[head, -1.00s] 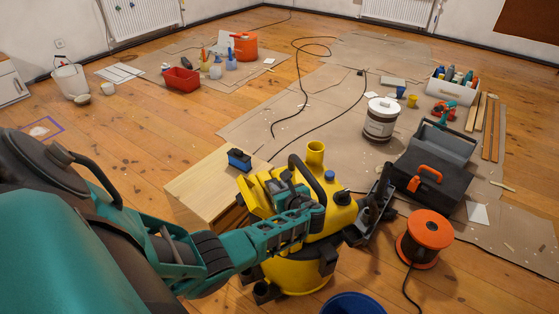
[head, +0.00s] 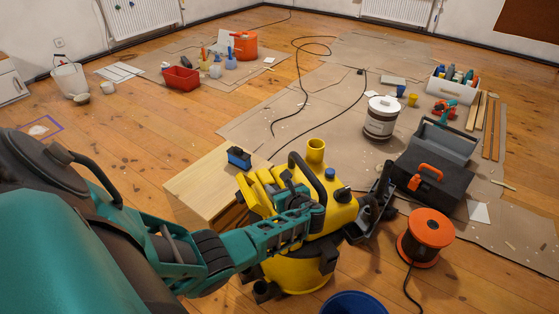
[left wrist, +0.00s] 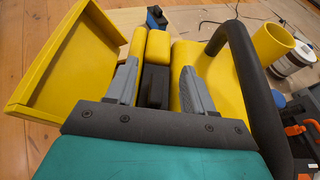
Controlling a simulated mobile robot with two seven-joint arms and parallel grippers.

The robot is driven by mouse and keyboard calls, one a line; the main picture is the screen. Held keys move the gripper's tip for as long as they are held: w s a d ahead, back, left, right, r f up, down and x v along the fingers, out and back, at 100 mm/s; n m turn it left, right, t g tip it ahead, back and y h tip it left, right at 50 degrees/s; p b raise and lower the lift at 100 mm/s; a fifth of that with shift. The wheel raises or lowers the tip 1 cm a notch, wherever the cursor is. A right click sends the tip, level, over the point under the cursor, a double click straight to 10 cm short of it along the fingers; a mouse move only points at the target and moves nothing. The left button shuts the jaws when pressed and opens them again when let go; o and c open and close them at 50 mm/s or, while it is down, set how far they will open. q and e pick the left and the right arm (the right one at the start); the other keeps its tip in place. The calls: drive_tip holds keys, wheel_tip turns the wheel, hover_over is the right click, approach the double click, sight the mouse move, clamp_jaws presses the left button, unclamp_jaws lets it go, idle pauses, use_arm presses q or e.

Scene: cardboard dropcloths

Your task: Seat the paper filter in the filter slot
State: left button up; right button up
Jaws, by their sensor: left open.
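The yellow vacuum (head: 340,214) stands on the wooden floor beside a low wooden box. Its raised yellow flap (left wrist: 62,62) is at the left in the left wrist view, and its black curved handle (left wrist: 250,85) is at the right. My left gripper (left wrist: 160,66) is over the vacuum between flap and handle, also seen in the head view (head: 281,188). Its two grey fingers are apart. A black block (left wrist: 154,86) shows between them, with yellow blocks (left wrist: 158,47) just beyond; I cannot tell contact. I cannot make out the paper filter or the slot opening. My right gripper is out of view.
A wooden box top (head: 205,182) with a small blue item (head: 239,158) lies behind the vacuum. An orange cable reel (head: 427,237), black toolbox (head: 430,183) and blue bucket (head: 352,304) stand close by. Cardboard (head: 330,110) with a loose cable covers the floor behind.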

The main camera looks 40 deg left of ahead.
use_arm(q)
drive_tip(key=shift+s+d+f, duration=0.1)
drive_tip(key=shift+f, duration=0.05)
drive_tip(key=p+v, duration=0.1)
drive_tip(key=v, duration=0.2)
drive_tip(key=p+v, duration=0.2)
drive_tip(key=v, duration=0.2)
drive_tip(key=p+v, duration=0.2)
drive_tip(key=v, duration=0.2)
drive_tip(key=shift+d+r, duration=0.1)
drive_tip(key=shift+r, duration=0.25)
drive_tip(key=shift+s+d+r, duration=0.2)
drive_tip(key=shift+s+d, duration=0.05)
drive_tip(key=shift+d, duration=0.4)
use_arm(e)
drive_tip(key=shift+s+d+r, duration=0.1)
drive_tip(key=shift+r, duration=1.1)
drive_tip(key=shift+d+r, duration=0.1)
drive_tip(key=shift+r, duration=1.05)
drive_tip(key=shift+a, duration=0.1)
